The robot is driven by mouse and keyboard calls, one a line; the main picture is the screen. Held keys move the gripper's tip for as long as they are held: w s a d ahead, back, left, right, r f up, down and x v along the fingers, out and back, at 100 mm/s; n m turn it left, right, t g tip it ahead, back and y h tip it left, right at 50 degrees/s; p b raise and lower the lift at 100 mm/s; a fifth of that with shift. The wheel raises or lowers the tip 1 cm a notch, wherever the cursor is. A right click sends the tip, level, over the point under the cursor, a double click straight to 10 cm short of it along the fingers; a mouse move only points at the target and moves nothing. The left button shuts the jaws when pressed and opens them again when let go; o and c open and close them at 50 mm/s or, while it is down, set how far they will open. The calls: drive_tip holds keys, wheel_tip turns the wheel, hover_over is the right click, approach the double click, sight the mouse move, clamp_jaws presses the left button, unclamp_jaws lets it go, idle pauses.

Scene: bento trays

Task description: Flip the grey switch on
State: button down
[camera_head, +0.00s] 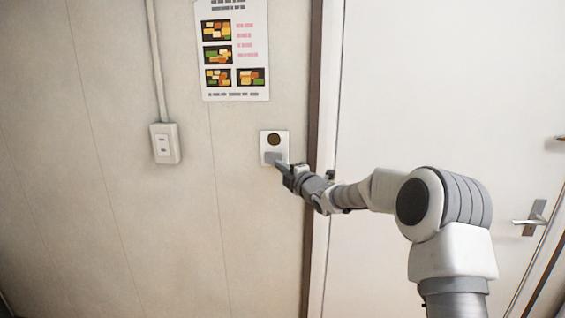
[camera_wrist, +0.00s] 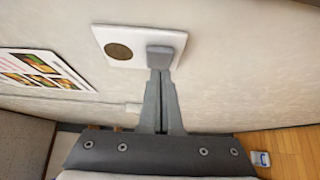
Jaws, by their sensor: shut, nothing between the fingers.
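The grey switch (camera_head: 271,156) is a small grey rocker low on a white wall plate (camera_head: 283,135), under a dark brown round disc (camera_head: 274,139). In the wrist view the grey switch (camera_wrist: 160,55) sits beside the disc on the plate (camera_wrist: 104,34). My gripper (camera_head: 278,164) is shut and empty, its fingertips at the lower edge of the switch. In the wrist view the fingertips (camera_wrist: 160,72) overlap that edge; I cannot tell whether they touch it. Whether the switch is on or off is not clear.
A bento poster (camera_head: 233,92) hangs above the plate. A white outlet box (camera_head: 165,144) with a vertical conduit (camera_head: 156,60) is on the wall to the left. A dark door frame (camera_head: 313,120) and a white door (camera_head: 440,90) with a lever handle (camera_head: 530,221) are to the right.

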drive_tip(key=shift+w+d, duration=0.1)
drive_tip(key=shift+w, duration=0.65)
drive_tip(key=shift+w+f, duration=0.1)
drive_tip(key=shift+w+d, duration=0.2)
drive_tip(key=shift+w, duration=0.1)
drive_tip(key=shift+s+b, duration=0.1)
drive_tip(key=shift+b, duration=0.3)
